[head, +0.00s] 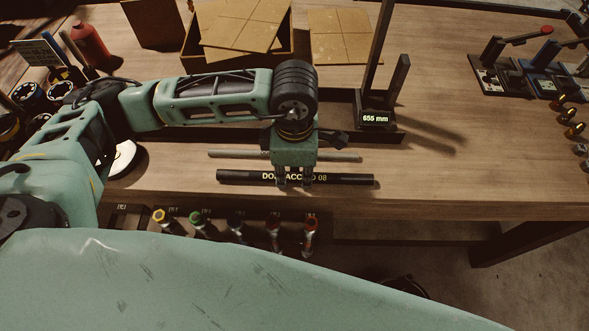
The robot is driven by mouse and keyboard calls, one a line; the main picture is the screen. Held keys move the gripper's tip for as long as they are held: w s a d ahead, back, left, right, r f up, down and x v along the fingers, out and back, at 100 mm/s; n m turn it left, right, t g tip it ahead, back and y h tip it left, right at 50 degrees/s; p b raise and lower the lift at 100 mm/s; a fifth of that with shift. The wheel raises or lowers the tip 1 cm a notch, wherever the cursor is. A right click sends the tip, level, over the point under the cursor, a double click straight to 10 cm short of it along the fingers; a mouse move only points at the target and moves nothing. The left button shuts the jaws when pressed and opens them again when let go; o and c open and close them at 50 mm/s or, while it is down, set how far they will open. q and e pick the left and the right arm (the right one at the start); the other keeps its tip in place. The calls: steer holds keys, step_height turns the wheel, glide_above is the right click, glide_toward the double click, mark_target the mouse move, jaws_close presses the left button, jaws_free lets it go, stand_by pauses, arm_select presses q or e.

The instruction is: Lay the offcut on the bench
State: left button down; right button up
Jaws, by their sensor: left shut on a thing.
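A short black length of hose (345,179) with pale lettering lies level, left to right, over the front part of the wooden bench (470,150); it looks like the offcut. My left gripper (294,180) points down and is shut on it near its middle, hiding part of the lettering. I cannot tell whether the hose touches the bench or hangs just above it. My right gripper is not in view.
A thin grey rod (340,157) lies just behind the hose. A stand reading 655 mm (375,118) is behind to the right. Several colour-ringed tools (240,228) hang along the front edge. Lever devices (500,72) and brass fittings (569,115) stand right. Bench between is clear.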

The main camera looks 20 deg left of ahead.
mark_target(295, 175)
arm_select(q)
steer(key=c, duration=2)
jaws_free()
steer(key=shift+f, duration=0.1)
steer(key=o, duration=0.4)
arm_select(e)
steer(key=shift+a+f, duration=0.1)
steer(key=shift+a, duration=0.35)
